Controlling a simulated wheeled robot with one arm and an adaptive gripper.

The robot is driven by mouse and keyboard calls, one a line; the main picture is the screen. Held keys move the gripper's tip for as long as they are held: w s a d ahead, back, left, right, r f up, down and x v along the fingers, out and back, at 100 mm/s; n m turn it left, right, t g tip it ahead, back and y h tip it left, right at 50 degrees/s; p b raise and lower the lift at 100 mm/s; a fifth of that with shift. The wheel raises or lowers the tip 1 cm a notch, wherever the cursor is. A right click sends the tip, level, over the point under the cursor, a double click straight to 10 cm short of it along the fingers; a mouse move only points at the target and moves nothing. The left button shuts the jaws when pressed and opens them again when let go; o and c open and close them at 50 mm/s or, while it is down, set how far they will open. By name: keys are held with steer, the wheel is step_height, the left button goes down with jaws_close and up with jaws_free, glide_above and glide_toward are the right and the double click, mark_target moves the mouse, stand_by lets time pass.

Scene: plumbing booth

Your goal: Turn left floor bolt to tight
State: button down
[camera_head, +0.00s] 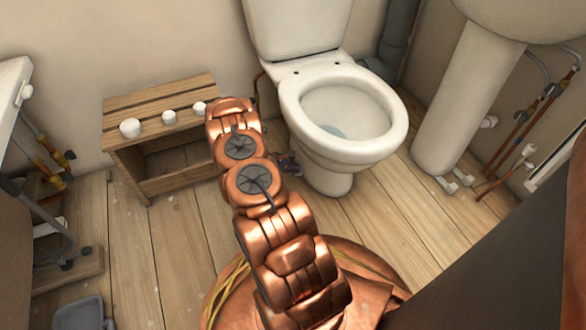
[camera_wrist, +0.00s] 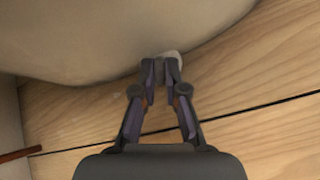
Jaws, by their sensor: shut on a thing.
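The toilet (camera_head: 345,120) stands on the wooden floor in the head view. Its pale base (camera_wrist: 100,40) fills the top of the wrist view. My gripper (camera_wrist: 162,72) is shut at the foot of this base, low over the floor. A small whitish piece, seemingly the left floor bolt (camera_wrist: 174,56), shows at and between the fingertips; most of it is hidden by them. In the head view my gripper (camera_head: 288,164) shows only partly beside the toilet's left side, behind my copper arm, and the bolt is hidden. I cannot tell how far the bolt is turned.
A wooden crate (camera_head: 160,98) with several white knobs or caps on top stands left of the toilet. A pedestal sink (camera_head: 468,100) and copper pipes (camera_head: 515,130) are at the right. More pipes (camera_head: 45,150) are at the left. Floor (camera_head: 165,250) is open at front left.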

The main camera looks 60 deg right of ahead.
steer(key=shift+r+p, duration=0.1)
steer(key=shift+p, duration=0.35)
steer(key=m+p, duration=0.2)
steer(key=p, duration=0.1)
steer(key=shift+r+y, duration=0.25)
steer(key=shift+y, duration=0.05)
steer(key=m+y+p, duration=0.1)
steer(key=m+p, duration=0.2)
steer(key=p, duration=0.1)
steer(key=shift+w+d+m+g, duration=0.1)
steer(key=shift+d+m+g, duration=0.05)
steer(key=shift+m+g, duration=0.2)
steer(key=m+y+p, duration=0.1)
steer(key=m+p, duration=0.1)
steer(key=m, duration=0.2)
steer(key=shift+p, duration=0.4)
steer(key=m, duration=0.1)
steer(key=m+y+p, duration=0.1)
steer(key=m, duration=0.1)
steer(key=shift+d+f+m+p, duration=0.1)
steer(key=shift+d+m+p, duration=0.05)
steer(key=shift+m+p, duration=0.15)
steer(key=shift+m, duration=0.45)
steer(key=shift+f+y, duration=0.1)
steer(key=shift+y, duration=0.2)
steer(key=c, duration=1.2)
jaws_free()
